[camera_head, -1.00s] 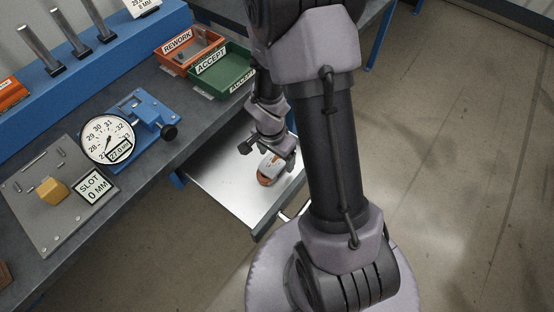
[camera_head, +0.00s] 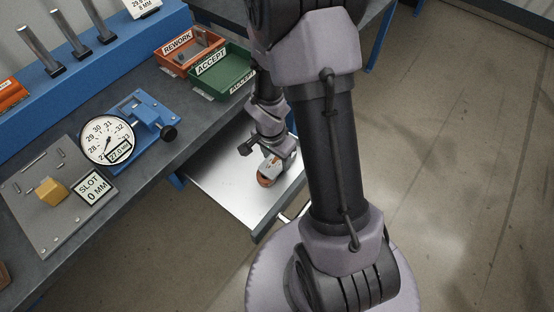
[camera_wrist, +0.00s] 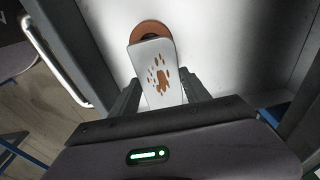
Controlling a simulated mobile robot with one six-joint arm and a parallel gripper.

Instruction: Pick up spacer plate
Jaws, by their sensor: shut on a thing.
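The spacer plate (camera_wrist: 153,60) is a light grey, rounded plate with a cluster of brown-showing holes. In the wrist view it lies between my gripper's two fingers (camera_wrist: 162,92), which are shut on its sides. In the head view my gripper (camera_head: 276,157) reaches down into the open drawer, with the plate (camera_head: 271,166) at its tips. An orange-brown round piece (camera_wrist: 150,28) shows from under the plate's far end, also seen in the head view (camera_head: 265,182). I cannot tell whether the plate touches it or is clear of the drawer floor.
The open drawer (camera_head: 228,190) has a bare metal floor and raised walls. Above it on the bench stand a green ACCEPT bin (camera_head: 222,72), an orange REWORK bin (camera_head: 190,47), a dial gauge (camera_head: 106,141) on a blue stand and a grey slot board (camera_head: 40,215).

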